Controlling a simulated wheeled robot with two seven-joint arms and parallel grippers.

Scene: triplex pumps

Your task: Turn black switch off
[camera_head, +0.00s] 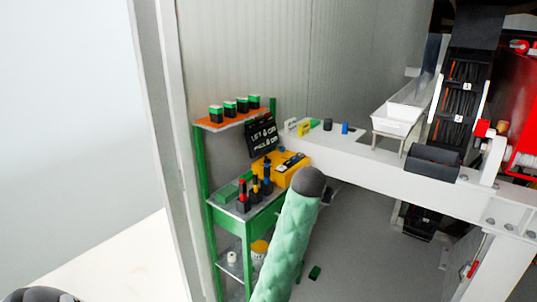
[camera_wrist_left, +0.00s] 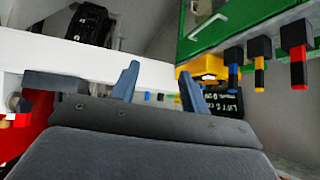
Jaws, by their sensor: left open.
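Several small coloured pieces stand in a row on the white beam (camera_head: 375,158) in the head view, and one of them is a small black piece (camera_head: 328,125). It may be the black switch, but it is too small to tell its setting. A blue piece (camera_head: 345,128) stands just right of it. My left gripper (camera_wrist_left: 158,82) is open and empty in the wrist view, with its two blue-grey fingers apart in front of the white beam. In the head view my left arm's green sleeve and dark end mostly hide that gripper. My right gripper is not in view.
A green shelf rack (camera_head: 247,228) at left holds upright tools and a yellow case (camera_head: 292,170). A black sign (camera_head: 262,138) stands behind. A white tray (camera_head: 397,120), a black roller (camera_head: 432,160) and red machinery (camera_head: 522,130) are at right. Grey floor lies below the beam.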

